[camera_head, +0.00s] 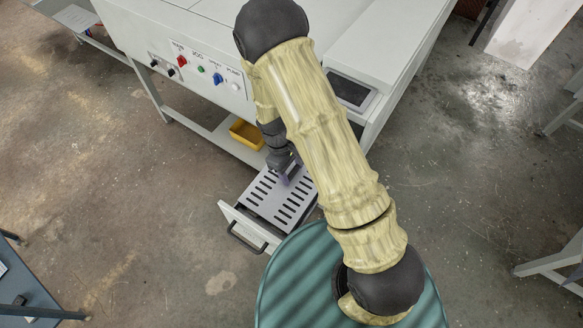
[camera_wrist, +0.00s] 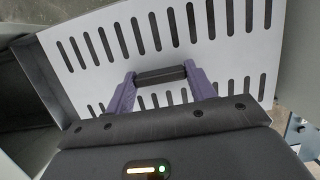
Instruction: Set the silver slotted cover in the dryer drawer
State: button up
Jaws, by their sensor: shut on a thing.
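The silver slotted cover (camera_head: 258,208) is a flat plate with rows of dark slots. It lies over or in the open dryer drawer, whose white front (camera_head: 248,227) has a black handle. The cover (camera_wrist: 112,62) fills much of the wrist view, with a dark drawer wall (camera_wrist: 38,88) beside it at left. I cannot tell whether it rests fully on the drawer. My gripper (camera_wrist: 160,77) has purple fingers shut on the dark bar handle of the cover. In the head view my gripper (camera_head: 286,178) is above the cover, partly hidden by my arm.
The white machine (camera_head: 180,30) with a control panel of coloured knobs stands behind the drawer. A yellow bin (camera_head: 247,134) sits on its lower shelf. A blue-grey table (camera_head: 22,295) is at lower left. The concrete floor left of the drawer is free.

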jog(key=shift+f, duration=0.25)
jog(key=o, duration=1.3)
jog(key=shift+r, duration=0.25)
jog(key=b+v, duration=0.3)
jog(key=v, duration=0.9)
jog(key=shift+b, duration=0.3)
